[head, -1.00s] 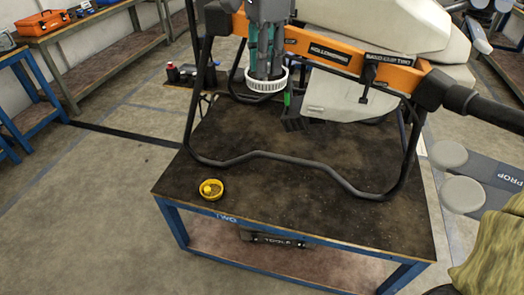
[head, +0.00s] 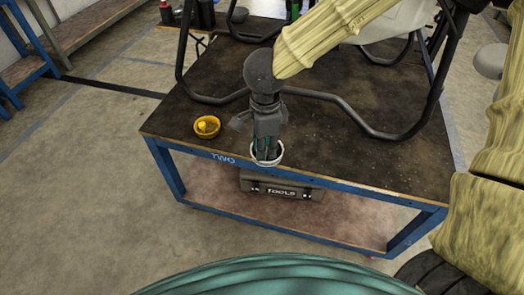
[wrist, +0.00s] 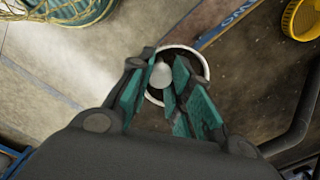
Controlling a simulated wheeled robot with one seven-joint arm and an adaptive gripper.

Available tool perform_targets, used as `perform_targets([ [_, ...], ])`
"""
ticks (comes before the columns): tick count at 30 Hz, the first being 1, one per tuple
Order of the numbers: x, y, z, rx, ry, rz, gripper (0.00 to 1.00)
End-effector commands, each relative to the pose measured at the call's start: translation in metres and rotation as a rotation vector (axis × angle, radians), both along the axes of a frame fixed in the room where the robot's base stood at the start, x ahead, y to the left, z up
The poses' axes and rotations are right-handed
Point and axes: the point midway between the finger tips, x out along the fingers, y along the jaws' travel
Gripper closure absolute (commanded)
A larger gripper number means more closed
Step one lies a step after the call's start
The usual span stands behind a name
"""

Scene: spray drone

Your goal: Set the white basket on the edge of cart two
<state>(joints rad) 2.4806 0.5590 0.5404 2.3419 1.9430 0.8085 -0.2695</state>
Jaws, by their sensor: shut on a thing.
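The white basket (head: 281,154) is a small round cup with a pale rim, at the front edge of cart two (head: 345,145), right of the TWO label. My gripper (head: 267,149) points down into it. In the wrist view, the basket (wrist: 206,66) surrounds a pale knob (wrist: 161,76) between the teal fingers of my gripper (wrist: 163,92), which is shut on the basket. The rim overlaps the cart's blue edge in the head view. I cannot tell whether the basket touches the cart top.
A grey tools box (head: 283,188) lies on the lower shelf. Bare cart top lies to the right.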

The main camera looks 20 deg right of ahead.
Motion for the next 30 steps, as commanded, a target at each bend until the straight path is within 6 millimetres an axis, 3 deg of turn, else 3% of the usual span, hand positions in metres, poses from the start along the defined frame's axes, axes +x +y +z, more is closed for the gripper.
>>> perform_targets([
  [1,-0.007,0.000,-0.019,-0.003,0.002,0.001,0.98],
  [3,-0.012,0.000,-0.030,-0.003,0.001,-0.003,0.98],
  [7,-0.016,0.000,-0.040,-0.001,0.000,-0.007,0.98],
  [10,-0.006,0.000,-0.042,0.000,-0.001,-0.011,0.98],
  [30,0.121,-0.001,-0.054,0.000,-0.001,-0.010,0.98],
])
